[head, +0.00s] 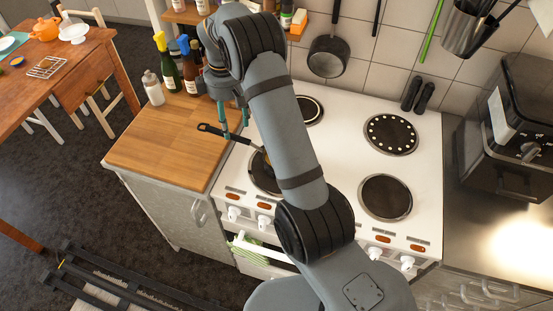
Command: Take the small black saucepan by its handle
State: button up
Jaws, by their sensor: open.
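A black handle (211,129) with a looped end sticks out over the wooden worktop's right edge, beside the front left hob plate. What it belongs to is mostly hidden behind my arm, so I cannot tell if it is the saucepan. A dark saucepan (328,57) hangs on the tiled wall behind the cooker, its handle pointing up. My gripper (234,131) is open, fingers pointing down, over the handle near the worktop's edge. I cannot tell whether the fingers straddle or touch the handle. The hanging saucepan is well apart from my gripper.
The white cooker (347,128) has several dark hob plates; its right side is clear. Bottles (168,64) stand at the back of the wooden worktop (155,143), left of my gripper. A black appliance (507,130) stands right. Utensils (467,25) hang in a metal holder.

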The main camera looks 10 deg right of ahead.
aim_at(236, 134)
jog(key=f+p, duration=0.1)
jog(key=f, duration=0.1)
jog(key=f+p, duration=0.1)
jog(key=f, duration=0.3)
jog(key=shift+d+f+p, duration=0.3)
jog(key=shift+d+p, duration=0.05)
jog(key=shift+p, duration=0.05)
jog(key=shift+c, duration=0.7)
jog(key=c, duration=1.1)
jog(key=shift+r, duration=0.1)
grip_shut()
